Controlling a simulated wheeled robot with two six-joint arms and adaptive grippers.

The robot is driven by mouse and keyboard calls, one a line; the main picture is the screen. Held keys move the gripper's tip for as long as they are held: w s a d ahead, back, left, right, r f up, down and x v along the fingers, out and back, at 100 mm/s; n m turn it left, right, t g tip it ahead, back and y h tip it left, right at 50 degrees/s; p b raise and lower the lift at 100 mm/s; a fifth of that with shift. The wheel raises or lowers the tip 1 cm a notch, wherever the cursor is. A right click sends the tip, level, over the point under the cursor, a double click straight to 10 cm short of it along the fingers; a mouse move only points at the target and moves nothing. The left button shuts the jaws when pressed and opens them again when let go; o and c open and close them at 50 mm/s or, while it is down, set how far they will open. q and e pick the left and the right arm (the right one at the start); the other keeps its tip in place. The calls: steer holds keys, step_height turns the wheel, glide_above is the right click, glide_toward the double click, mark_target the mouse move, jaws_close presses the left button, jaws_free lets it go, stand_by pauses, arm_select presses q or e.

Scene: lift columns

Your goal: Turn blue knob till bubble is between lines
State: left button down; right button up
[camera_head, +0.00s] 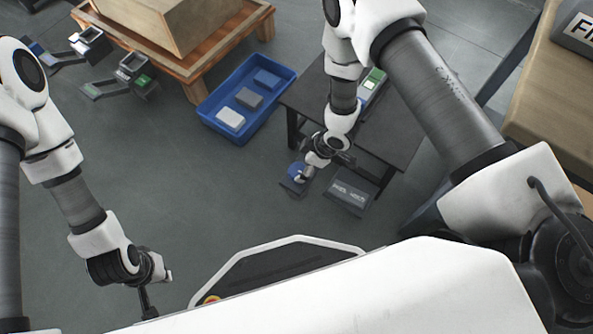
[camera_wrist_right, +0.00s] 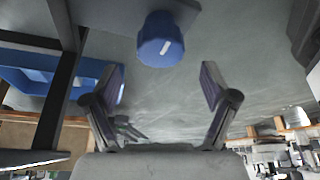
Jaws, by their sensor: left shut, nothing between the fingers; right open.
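The blue knob (camera_head: 295,170) sits on a small dark plate beside the low dark table, partly hidden by my right gripper (camera_head: 306,174). In the right wrist view the knob (camera_wrist_right: 160,42) is upper centre, with a white mark on its face. My right gripper (camera_wrist_right: 160,78) is open there, its fingers spread on either side below the knob, not closed on it. A device with a green window (camera_head: 374,80) lies on the table; it may be the level, but bubble and lines are too small to make out. My left gripper (camera_head: 146,298) is shut and empty, far left of the knob.
The dark table (camera_head: 400,128) carries the device. A dark labelled plate (camera_head: 349,195) is right of the knob. A blue bin (camera_head: 210,104) with several blocks stands left of the table, near a wooden pallet (camera_head: 236,37).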

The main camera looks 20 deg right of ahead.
mark_target(298, 170)
steer(key=b+x, duration=0.2)
steer(key=x, duration=0.3)
steer(key=shift+f, duration=0.15)
steer(key=c, duration=1.1)
arm_select(q)
step_height(298, 170, down, 3)
steer(key=shift+r, duration=0.15)
arm_select(e)
steer(key=shift+c, duration=0.2)
arm_select(q)
steer(key=shift+r, duration=0.15)
arm_select(e)
steer(key=shift+s, duration=0.1)
steer(key=shift+m+p, duration=0.8)
steer(key=shift+p, duration=0.05)
steer(key=m+t+h+p, duration=0.1)
steer(key=m+p, duration=0.1)
steer(key=m, duration=0.1)
steer(key=m+h+p, duration=0.1)
steer(key=m, duration=0.1)
steer(key=shift+m+t+p, duration=0.3)
steer(key=shift+p, duration=0.05)
arm_select(q)
steer(key=shift+r+p, duration=0.5)
steer(key=shift+r, duration=2.45)
arm_select(e)
steer(key=shift+m+h, duration=0.5)
steer(key=shift+m, duration=0.6)
